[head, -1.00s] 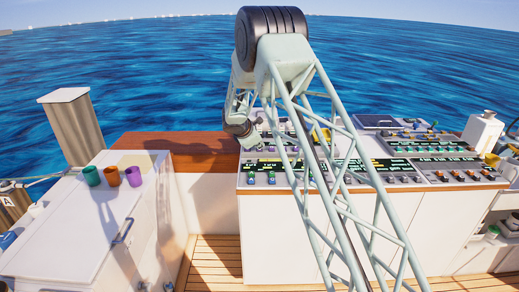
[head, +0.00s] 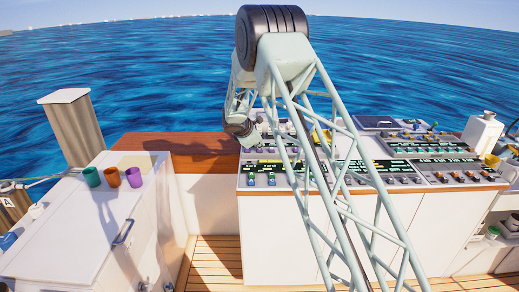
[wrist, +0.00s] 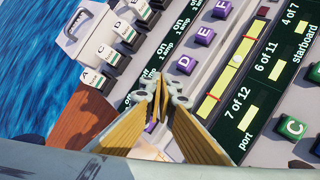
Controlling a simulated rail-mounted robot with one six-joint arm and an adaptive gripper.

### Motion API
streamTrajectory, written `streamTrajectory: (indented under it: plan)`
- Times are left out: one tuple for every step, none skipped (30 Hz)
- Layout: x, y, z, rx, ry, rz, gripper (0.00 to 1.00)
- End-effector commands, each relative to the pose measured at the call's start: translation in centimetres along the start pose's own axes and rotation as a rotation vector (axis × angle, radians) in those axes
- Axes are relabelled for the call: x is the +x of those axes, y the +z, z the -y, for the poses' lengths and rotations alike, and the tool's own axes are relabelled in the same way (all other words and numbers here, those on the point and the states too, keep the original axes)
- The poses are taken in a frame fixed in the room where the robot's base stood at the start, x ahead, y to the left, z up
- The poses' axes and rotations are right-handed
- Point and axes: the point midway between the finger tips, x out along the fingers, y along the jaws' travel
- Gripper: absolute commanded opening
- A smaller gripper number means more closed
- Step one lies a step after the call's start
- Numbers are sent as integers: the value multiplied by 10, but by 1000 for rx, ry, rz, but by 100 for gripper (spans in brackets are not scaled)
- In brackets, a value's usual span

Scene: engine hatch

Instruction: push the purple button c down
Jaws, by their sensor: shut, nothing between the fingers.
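I cannot tell whether the tips touch a button.
White-topped lettered buttons (wrist: 105,54) lie left of the purple row. A black label strip with yellow bars (wrist: 250,85) lies to the right, then a green C button (wrist: 292,126). Green (head: 92,177), orange (head: 134,177) and purple (head: 162,177) cups stand on the left cabinet.

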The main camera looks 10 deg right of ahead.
Motion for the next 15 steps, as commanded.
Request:
streamTrajectory:
  plan:
    - [-2, 2, -2, 0, 0, 0, 0]
    - [-3, 2, -2, 0, 0, 0, 0]
    - [-4, 3, -3, 0, 0, 0, 0]
    - [-4, 4, -4, 0, 0, 0, 0]
    - [-5, 4, -4, 0, 0, 0, 0]
    - [-6, 5, -5, -1, 1, 0, 0]
    - [-7, 5, -5, -1, 1, 0, 0]
    - [-8, 6, -6, -1, 1, 0, 0]
    - [-8, 6, -6, -1, 1, 0, 0]
    - [-8, 6, -6, -1, 1, 0, 0]
    - [-9, 6, -7, -1, 1, 0, 0]
    - [-9, 7, -7, -2, 1, 0, 0]
    - [-9, 7, -7, -2, 0, 0, 0]
    - [-9, 7, -7, -2, 0, 0, 0]
    - [-9, 7, -7, -1, 0, 0, 0]
